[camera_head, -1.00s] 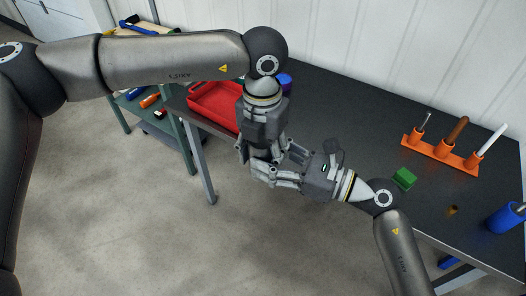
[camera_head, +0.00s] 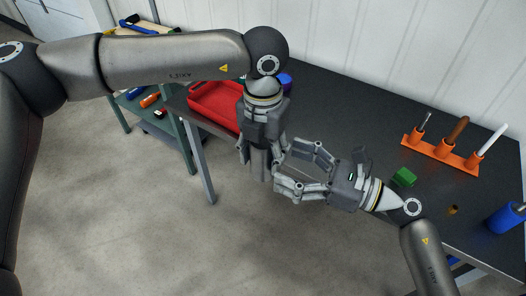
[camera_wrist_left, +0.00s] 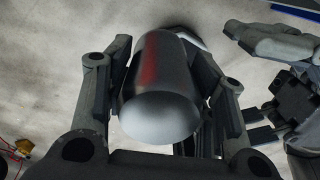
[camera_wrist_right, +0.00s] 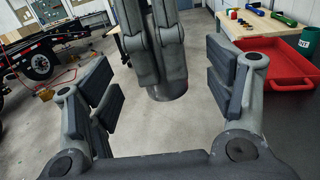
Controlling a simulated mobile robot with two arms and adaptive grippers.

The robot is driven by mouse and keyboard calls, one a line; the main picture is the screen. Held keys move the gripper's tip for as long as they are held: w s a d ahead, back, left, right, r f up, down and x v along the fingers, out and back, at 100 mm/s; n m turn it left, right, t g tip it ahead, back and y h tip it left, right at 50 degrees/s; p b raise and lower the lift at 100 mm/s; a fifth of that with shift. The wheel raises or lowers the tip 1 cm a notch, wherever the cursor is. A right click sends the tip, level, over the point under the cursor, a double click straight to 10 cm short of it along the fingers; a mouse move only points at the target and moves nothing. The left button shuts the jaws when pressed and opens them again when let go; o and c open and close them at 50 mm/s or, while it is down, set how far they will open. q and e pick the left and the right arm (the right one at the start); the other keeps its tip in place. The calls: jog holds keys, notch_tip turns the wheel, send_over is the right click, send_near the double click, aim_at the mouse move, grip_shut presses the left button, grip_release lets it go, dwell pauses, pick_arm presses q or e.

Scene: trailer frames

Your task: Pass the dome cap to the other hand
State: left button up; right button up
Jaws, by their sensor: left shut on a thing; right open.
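The dome cap (camera_wrist_left: 162,90) is a smooth dark grey metal cylinder with a rounded, lighter end. In the left wrist view it sits between both fingers of my left gripper (camera_wrist_left: 165,115), which is shut on it. In the head view my left gripper (camera_head: 258,158) points down and mostly hides the cap. My right gripper (camera_head: 282,168) is open and empty just right of it, its fingers pointing at the cap. In the right wrist view the cap's lower end (camera_wrist_right: 167,92) shows below the left fingers, beyond the open right fingers (camera_wrist_right: 168,88).
Both grippers are over the floor in front of the dark table (camera_head: 340,110). On the table are a red tray (camera_head: 212,104), a green block (camera_head: 404,177), an orange rack (camera_head: 440,155) with upright tools and a blue cup (camera_head: 504,218). A shelf cart (camera_head: 160,120) stands at left.

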jog(key=v, duration=0.7)
jog(key=w+d+f+m+t+h, duration=0.2)
jog(key=w+f+m+t, duration=0.15)
jog(key=f+m, duration=0.55)
jog(key=w+d+f+m+t+h, duration=0.2)
jog(key=w+f+m+t+h, duration=0.3)
jog(key=m, duration=0.7)
jog(key=s+d+f+m+g+h, duration=0.25)
jog(key=f+m, duration=0.45)
jog(key=f, duration=0.5)
jog(key=s+d+f+m+g+h, duration=0.1)
jog(key=s+d+f+m+h, duration=0.15)
jog(key=f+m, duration=0.65)
jog(key=s+d+f+m+g+h, duration=0.2)
jog(key=s+f+g, duration=0.1)
jog(key=s+f, duration=0.55)
jog(key=s+d+f+m+g+h, duration=0.25)
jog(key=s+f, duration=0.25)
jog(key=f, duration=0.6)
jog(key=s+a+f+m+g, duration=0.1)
jog(key=s+f+m+g, duration=0.1)
jog(key=s, duration=0.9)
jog(key=s+a+f+m+g, duration=0.1)
jog(key=s+f+m+g, duration=0.2)
jog(key=s+f, duration=0.4)
jog(key=s+g, duration=0.1)
jog(key=s, duration=0.3)
jog(key=shift+a+f, duration=0.3)
jog(key=shift+a, duration=0.1)
